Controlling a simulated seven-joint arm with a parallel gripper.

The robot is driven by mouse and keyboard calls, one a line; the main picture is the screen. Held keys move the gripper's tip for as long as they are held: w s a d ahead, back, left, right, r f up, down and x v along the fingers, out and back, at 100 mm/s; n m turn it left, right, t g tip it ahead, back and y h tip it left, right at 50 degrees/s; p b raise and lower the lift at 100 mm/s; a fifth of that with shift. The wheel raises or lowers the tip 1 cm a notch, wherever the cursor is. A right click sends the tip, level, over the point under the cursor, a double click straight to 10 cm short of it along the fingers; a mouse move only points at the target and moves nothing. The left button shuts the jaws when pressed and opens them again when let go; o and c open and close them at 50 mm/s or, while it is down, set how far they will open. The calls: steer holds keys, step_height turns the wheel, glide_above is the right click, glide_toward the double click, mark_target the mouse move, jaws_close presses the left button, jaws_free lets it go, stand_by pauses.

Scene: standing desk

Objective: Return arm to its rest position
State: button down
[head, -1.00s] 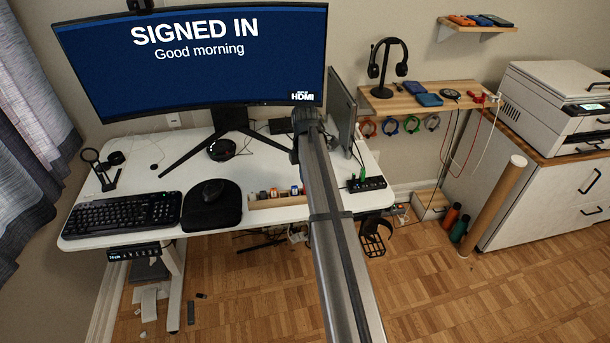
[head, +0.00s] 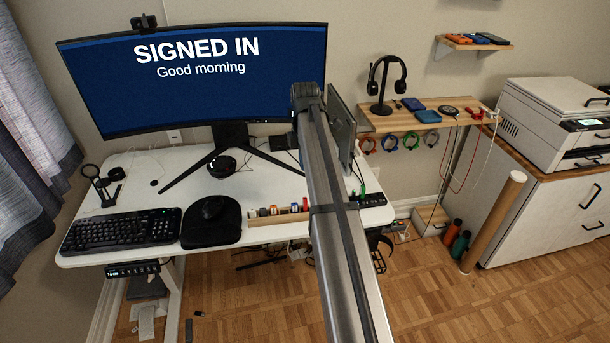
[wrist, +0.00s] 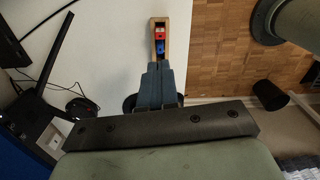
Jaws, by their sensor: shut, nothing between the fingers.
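My gripper (wrist: 158,66) shows in the wrist view with its two dark fingers together and nothing between them. It appears over the white desk, with the fingertips in line with the small wooden tray (wrist: 158,21); the height above the desk is hard to tell. In the head view my arm rises from the bottom centre, past the right part of the desk (head: 150,180), up to the monitor's lower right corner. The gripper itself is hidden there.
The monitor (head: 200,85) reads "SIGNED IN Good morning". A wall shelf (head: 470,122) with headphones and a printer (head: 550,120) stand right.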

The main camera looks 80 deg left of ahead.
steer(key=shift+r, duration=2.05)
